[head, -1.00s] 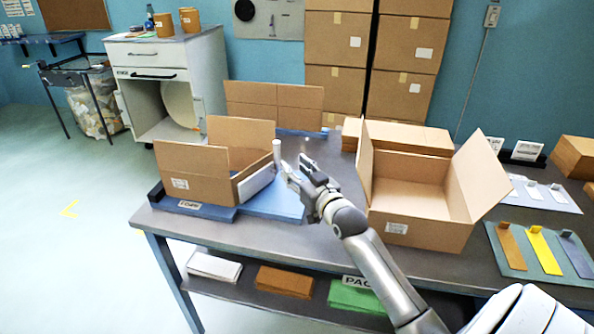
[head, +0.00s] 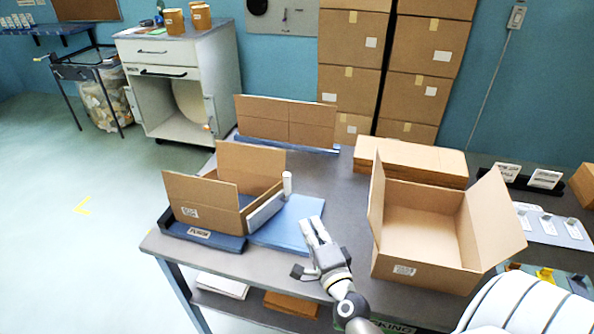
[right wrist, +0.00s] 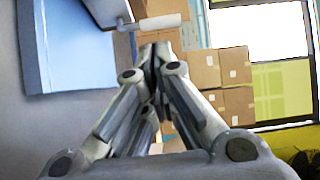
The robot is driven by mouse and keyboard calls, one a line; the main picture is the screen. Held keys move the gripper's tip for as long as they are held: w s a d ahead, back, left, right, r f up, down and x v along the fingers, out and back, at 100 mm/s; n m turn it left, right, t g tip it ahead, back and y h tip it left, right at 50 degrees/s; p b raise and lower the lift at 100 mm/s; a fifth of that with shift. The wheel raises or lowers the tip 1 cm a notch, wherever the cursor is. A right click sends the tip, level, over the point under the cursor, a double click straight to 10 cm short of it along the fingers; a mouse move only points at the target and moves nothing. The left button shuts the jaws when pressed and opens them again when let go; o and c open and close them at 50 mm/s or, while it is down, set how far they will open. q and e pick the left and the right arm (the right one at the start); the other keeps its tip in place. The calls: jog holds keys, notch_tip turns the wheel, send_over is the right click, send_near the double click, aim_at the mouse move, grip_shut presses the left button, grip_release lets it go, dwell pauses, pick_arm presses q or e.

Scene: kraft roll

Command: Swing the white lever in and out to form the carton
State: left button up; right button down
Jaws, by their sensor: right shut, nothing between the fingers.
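The white lever (head: 265,212) is a flat paddle with an upright round handle (head: 287,183). It stands at the right side of the small brown carton (head: 207,208). The carton sits in the blue forming fixture (head: 203,236) with its left and back flaps upright. My right gripper (head: 316,230) is shut and empty, in front and to the right of the lever, apart from it. In the right wrist view the lever's handle (right wrist: 155,22) lies across the top, beyond the shut fingers. My left gripper is not in view.
A larger open carton (head: 420,225) stands to the right of my right gripper. A blue plate (head: 290,228) lies beside the lever. Flat cardboard (head: 410,157) is stacked behind the open carton. A flat upright carton blank (head: 285,122) stands at the back.

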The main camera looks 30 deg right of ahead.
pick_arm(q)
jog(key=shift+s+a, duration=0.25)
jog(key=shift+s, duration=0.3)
pick_arm(e)
jog(key=x, duration=1.3)
jog(key=shift+d+m, duration=0.3)
jog(key=shift+m, duration=0.1)
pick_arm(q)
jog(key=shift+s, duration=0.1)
pick_arm(e)
jog(key=shift+w, duration=0.15)
